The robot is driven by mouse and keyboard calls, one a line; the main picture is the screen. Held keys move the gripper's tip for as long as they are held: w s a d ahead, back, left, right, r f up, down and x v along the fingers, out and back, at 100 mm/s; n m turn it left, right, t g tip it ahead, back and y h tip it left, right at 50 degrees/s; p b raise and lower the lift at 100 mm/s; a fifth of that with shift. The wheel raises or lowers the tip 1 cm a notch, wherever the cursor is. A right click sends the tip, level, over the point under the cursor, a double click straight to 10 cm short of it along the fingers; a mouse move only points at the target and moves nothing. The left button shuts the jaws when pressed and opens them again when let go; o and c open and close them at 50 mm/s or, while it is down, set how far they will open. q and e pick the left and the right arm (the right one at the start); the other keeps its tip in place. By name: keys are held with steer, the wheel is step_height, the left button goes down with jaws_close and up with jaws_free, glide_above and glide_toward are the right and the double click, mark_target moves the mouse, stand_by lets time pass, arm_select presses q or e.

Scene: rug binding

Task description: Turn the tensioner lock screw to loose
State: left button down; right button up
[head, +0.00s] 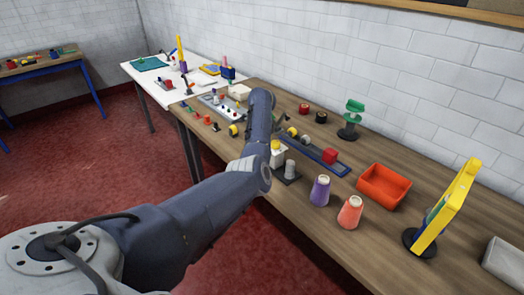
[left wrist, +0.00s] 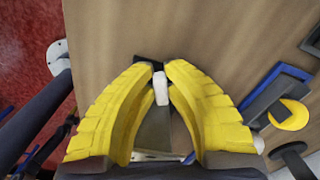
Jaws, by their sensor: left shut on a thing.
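My left gripper (left wrist: 160,78) shows in the left wrist view as two yellow padded fingers. Their tips close on a small white piece (left wrist: 161,88), which seems to be the tensioner lock screw. A black part shows just past the tips and a grey part between the fingers. The fingers hide most of the held piece, so how far it is turned cannot be told. In the head view my left arm reaches over the bench, and its own links largely hide the gripper. My right gripper is in neither view.
On the wooden bench (head: 330,235) stand a purple cone (head: 320,190), a salmon cone (head: 350,212), an orange bin (head: 384,187) and a yellow-framed stand (head: 448,208).

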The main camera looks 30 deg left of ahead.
arm_select(q)
steer(key=c, duration=1.4)
jaws_free()
steer(key=shift+r, duration=0.1)
step_height(320, 180, up, 12)
